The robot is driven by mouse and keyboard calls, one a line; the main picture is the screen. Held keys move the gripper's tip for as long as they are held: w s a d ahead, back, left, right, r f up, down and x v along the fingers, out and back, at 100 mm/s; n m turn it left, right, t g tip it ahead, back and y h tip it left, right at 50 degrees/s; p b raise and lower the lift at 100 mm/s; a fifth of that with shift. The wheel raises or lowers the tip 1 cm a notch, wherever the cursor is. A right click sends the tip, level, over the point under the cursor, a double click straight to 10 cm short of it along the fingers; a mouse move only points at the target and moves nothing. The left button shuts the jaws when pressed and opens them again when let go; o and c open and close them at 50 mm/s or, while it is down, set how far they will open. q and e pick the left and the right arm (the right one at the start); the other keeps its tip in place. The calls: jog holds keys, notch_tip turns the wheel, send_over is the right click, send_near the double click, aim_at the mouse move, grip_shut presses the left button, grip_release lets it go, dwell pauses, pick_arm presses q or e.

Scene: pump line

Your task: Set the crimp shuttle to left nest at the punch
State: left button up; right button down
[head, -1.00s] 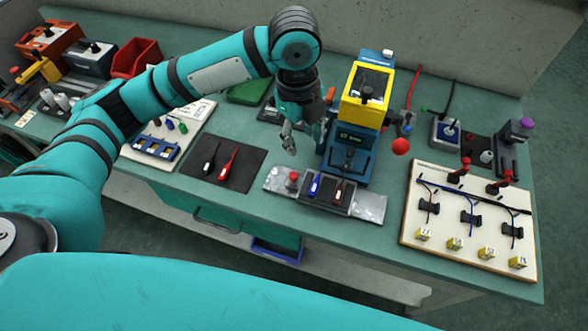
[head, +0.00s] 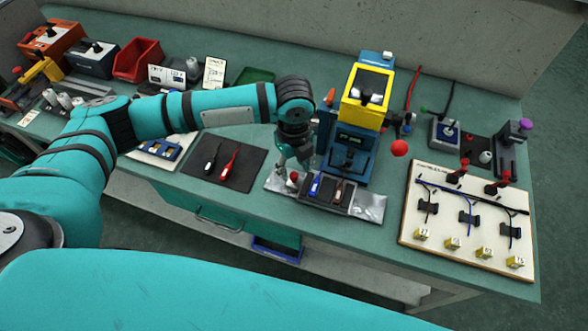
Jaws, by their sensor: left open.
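The punch (head: 356,135) is a blue press with a yellow top, standing at the back of the bench, right of centre. In front of it a silver slide plate (head: 370,208) carries the dark crimp shuttle (head: 327,205), with a blue piece (head: 315,184) on the left and a brown piece (head: 338,190) on the right. My right gripper is not in view.
A dark mat (head: 219,177) with a black and a red tool lies left of the plate. A cream harness board (head: 460,228) lies to the right. A red ball (head: 399,148) sticks out at the press's right side.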

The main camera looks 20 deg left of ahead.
pick_arm(q)
jog(key=shift+f, duration=1.45)
jog(key=shift+c, duration=0.2)
grip_shut()
jog(key=shift+d, duration=0.1)
